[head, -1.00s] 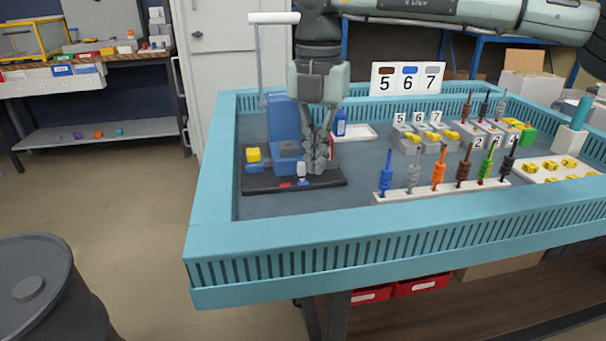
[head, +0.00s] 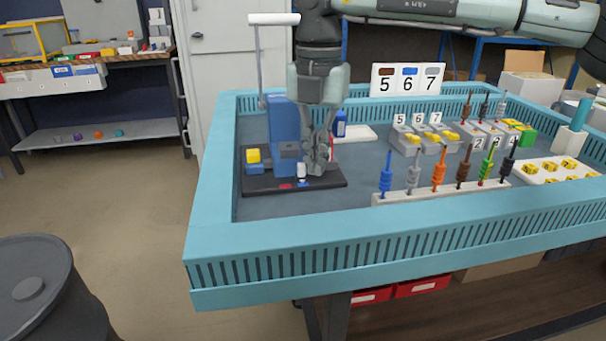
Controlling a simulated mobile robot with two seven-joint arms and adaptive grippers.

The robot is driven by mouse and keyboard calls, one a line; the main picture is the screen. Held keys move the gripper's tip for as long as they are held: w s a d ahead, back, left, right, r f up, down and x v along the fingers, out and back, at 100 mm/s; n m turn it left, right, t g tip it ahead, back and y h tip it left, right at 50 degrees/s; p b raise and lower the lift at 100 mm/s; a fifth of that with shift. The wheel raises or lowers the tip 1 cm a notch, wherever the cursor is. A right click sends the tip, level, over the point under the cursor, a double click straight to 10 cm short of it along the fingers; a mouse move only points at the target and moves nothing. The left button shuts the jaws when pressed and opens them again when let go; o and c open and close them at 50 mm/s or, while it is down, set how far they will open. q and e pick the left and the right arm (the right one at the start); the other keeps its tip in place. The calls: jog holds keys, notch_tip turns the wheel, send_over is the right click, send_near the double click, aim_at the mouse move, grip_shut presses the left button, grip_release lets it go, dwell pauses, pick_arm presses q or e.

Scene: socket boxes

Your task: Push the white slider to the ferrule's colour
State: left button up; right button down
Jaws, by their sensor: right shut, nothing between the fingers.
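A blue press-like machine (head: 285,118) stands on a black base plate (head: 262,184) at the left of the teal-rimmed table. A small white slider (head: 301,171) stands at the front of that base. A red mark (head: 286,186) and a blue mark (head: 303,184) lie in front of it. My right gripper (head: 317,170) is shut and empty, pointing down just to the right of the slider. I cannot tell whether it touches the slider. I cannot make out which part is the ferrule or its colour. My left gripper is not in view.
A white rack (head: 390,197) holding several coloured upright pieces stands right of the base. Behind it are grey numbered bins (head: 407,145) and a sign (head: 407,79) with brown, blue and grey patches. A blue bottle (head: 340,123) and a white tray (head: 357,134) stand behind my gripper.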

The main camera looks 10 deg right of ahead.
aim_at(300, 178)
jog(key=shift+f, duration=0.15)
jog(key=shift+f+b, duration=0.6)
jog(key=shift+a, duration=0.15)
jog(key=shift+a+f, duration=0.1)
jog(key=shift+a, duration=1.15)
jog(key=shift+s+d, duration=0.1)
jog(key=shift+d, duration=0.45)
notch_tip(300, 178, up, 7)
jog(key=p, duration=0.4)
jog(key=shift+a, duration=0.1)
